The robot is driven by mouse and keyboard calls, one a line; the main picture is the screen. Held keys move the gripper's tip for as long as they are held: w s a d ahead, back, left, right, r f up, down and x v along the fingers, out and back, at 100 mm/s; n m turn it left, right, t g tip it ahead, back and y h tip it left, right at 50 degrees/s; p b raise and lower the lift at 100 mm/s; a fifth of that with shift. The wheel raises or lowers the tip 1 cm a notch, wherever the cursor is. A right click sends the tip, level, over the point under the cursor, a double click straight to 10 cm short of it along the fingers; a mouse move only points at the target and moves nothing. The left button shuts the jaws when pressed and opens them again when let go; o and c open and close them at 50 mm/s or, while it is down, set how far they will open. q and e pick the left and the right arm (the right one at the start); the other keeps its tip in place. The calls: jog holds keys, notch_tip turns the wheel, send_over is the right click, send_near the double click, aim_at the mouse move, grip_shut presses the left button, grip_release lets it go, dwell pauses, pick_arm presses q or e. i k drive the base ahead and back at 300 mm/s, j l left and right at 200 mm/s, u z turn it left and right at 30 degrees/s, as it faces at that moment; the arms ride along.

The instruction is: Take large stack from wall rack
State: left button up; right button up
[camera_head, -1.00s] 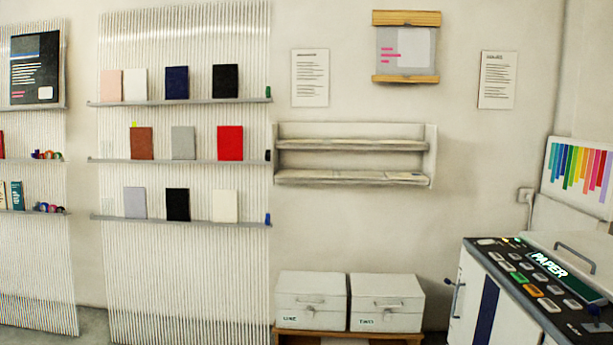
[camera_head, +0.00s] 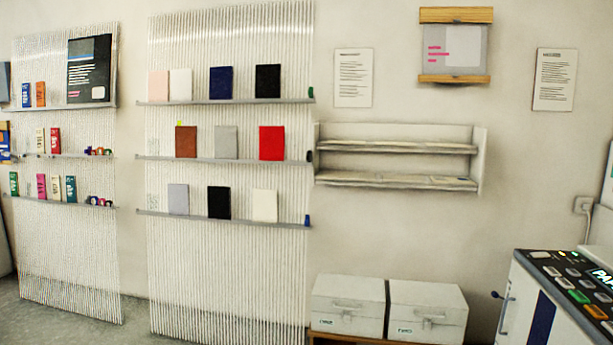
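A white two-shelf wall rack (camera_head: 399,159) hangs on the wall right of centre. Thin flat sheets or stacks (camera_head: 432,182) lie on its lower shelf, and a thin light layer (camera_head: 390,147) lies on its upper shelf. They are too small to tell which stack is the large one. Neither of my grippers shows in the head view.
Two white boxes (camera_head: 427,310) with handles stand low under the rack on a wooden support. A machine with buttons (camera_head: 570,300) stands at the lower right. Corrugated panels with shelves (camera_head: 230,101) of coloured cards and small items stand at the left. Floor shows at the lower left.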

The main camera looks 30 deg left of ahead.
aim_at(324, 174)
jog(key=i+j+u, duration=0.1)
jog(key=i+u, duration=0.7)
jog(key=i+l, duration=0.05)
jog(key=i, duration=0.05)
